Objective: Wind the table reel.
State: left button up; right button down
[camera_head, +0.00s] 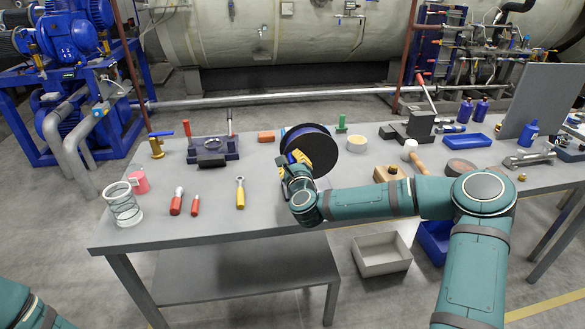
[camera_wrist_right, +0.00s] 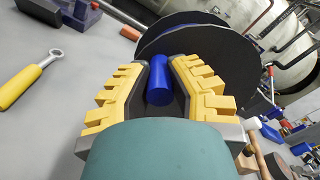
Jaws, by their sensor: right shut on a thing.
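The table reel (camera_head: 318,150) stands on the grey workbench in the head view, a dark disc with a blue edge. In the right wrist view the reel (camera_wrist_right: 222,62) shows as two black flanges, with a blue cylindrical handle (camera_wrist_right: 158,84) in front of them. My right gripper (camera_head: 298,166) is at the near left side of the reel. Its yellow-padded fingers (camera_wrist_right: 163,66) are shut on the blue handle, one on each side. The handle's far end is hard to make out. My left gripper is out of view; only part of that arm shows at the lower left.
On the workbench (camera_head: 270,205), a yellow-handled wrench (camera_head: 240,193), red-handled tools (camera_head: 176,201) and a wire coil (camera_head: 122,205) lie left of the reel. A mallet (camera_head: 416,156) and wooden block (camera_head: 388,174) are right, near my forearm. Bare tabletop lies between the wrench and reel.

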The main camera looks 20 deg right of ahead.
jog(key=shift+d+r+m, duration=0.25)
jog(key=shift+r+m, duration=0.65)
jog(key=shift+m, duration=0.6)
jog(key=shift+r, duration=0.1)
jog(key=c, duration=0.8)
grip_release()
jog(key=shift+c, duration=0.2)
jog(key=shift+s, duration=0.1)
jog(key=shift+s+f, duration=0.2)
jog(key=shift+s, duration=0.1)
jog(key=v, duration=1.1)
jog(key=shift+s, duration=0.1)
